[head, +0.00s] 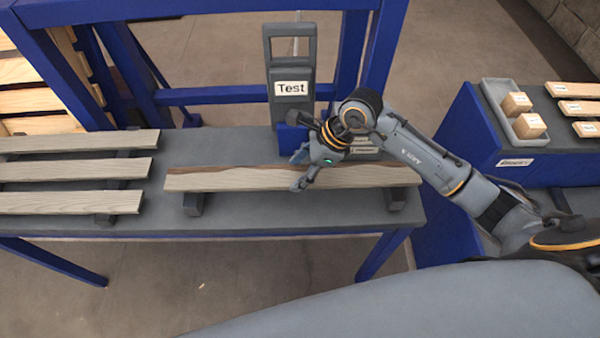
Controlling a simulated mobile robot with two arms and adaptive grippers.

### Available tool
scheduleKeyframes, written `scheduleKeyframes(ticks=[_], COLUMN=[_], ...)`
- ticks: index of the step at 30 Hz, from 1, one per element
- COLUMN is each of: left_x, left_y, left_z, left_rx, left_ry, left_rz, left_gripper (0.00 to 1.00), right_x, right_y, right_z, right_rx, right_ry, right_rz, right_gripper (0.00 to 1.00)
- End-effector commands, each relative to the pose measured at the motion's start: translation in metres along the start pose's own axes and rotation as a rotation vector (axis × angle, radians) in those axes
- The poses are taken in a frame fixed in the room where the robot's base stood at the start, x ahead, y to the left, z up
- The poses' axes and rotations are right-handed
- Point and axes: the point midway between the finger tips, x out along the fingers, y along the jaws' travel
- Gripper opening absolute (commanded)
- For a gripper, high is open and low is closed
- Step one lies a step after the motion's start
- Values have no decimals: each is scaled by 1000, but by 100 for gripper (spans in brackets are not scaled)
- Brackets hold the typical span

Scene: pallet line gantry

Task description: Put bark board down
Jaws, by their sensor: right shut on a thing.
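The bark board (230,181) is a long pale plank with a dark brown bark strip along its far edge, plainest on the left half. It lies level across two dark supports, a left one (193,204) and a right one (395,199), on the grey bench. I cannot tell whether it touches them or hangs just above. My right gripper (301,171) reaches in from the right and is shut on the board near its middle, one finger at the far edge and one at the near edge. My left gripper is not in view.
Several planks (75,169) lie on bearers at the bench's left end. A dark stand labelled "Test" (291,88) rises behind the board, under a blue frame (215,96). At right, a blue-sided table holds a tray (495,95) with two wooden blocks and short labelled strips (575,90).

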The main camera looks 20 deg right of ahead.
Motion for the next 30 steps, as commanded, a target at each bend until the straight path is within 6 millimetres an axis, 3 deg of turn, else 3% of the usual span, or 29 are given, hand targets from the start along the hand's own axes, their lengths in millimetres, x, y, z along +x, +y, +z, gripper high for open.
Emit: scheduleKeyframes(ticks=[1, 6, 16, 17, 19, 20, 30], left_x=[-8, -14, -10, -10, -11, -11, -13], left_y=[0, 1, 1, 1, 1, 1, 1], left_z=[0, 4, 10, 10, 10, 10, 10], left_rx=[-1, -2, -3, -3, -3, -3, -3], left_ry=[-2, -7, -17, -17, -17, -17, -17], left_rz=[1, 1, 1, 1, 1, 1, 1], left_gripper=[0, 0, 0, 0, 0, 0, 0], right_x=[4, 20, 24, 24, 24, 24, 22], right_y=[2, 1, 0, 0, 0, 0, 0], right_z=[-4, -13, -16, -16, -16, -16, -15], right_rx=[6, 2, 0, 0, 1, 1, 1], right_ry=[1, 0, 0, 1, 1, 1, 1], right_rz=[6, 2, 0, 1, 1, 1, 1], right_gripper=[14, 14, 14, 60, 74, 79, 79])
